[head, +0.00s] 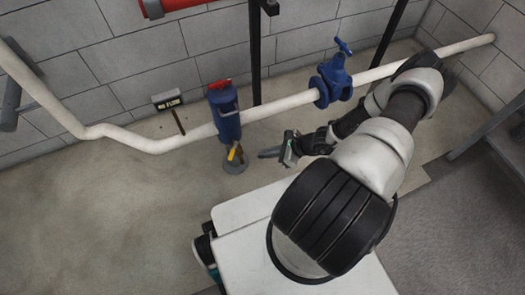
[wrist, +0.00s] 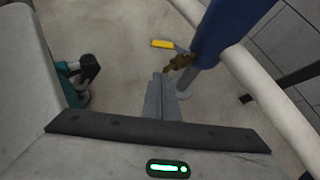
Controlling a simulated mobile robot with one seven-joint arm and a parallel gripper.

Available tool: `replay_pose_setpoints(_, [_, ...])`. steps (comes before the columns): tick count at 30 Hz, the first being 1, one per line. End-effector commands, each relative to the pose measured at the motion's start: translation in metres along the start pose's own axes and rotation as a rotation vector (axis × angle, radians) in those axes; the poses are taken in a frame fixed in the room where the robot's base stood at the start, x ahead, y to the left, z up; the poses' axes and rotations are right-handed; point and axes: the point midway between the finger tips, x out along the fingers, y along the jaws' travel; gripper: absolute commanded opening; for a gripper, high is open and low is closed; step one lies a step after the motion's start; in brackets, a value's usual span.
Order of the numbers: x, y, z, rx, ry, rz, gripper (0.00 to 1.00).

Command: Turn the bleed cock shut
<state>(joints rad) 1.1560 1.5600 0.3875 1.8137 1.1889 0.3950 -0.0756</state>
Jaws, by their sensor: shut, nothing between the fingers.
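The bleed cock is a small brass fitting (wrist: 181,63) low on the side of a blue cylinder (head: 224,112), with a yellow lever (wrist: 162,44). In the head view the yellow lever (head: 233,152) shows at the cylinder's lower front. In the wrist view it points left from the brass body, roughly level in the picture. My gripper (head: 264,154) is to the right of the cock in the head view, its fingers pointing left. In the wrist view the fingers (wrist: 160,78) are shut and empty, their tips just short of the brass body and apart from the lever.
A white pipe (head: 285,104) runs along the block wall through the blue cylinder and a blue valve (head: 333,80) to its right. The floor left of the cock is clear.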

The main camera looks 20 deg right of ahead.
Motion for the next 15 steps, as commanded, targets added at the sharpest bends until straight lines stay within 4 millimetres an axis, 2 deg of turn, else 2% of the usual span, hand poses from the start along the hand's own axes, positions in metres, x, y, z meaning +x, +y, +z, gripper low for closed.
replay_pose_setpoints(1, [0.013,0.002,-0.002,0.001,-0.003,0.003,0.0])
replay_pose_setpoints(9, [0.072,0.001,-0.003,0.001,0.0,0.002,0.0])
replay_pose_setpoints(11, [0.084,0.001,-0.003,0.0,0.0,0.002,0.0])
replay_pose_setpoints(15, [0.098,0.0,0.013,0.001,0.001,0.001,0.0])
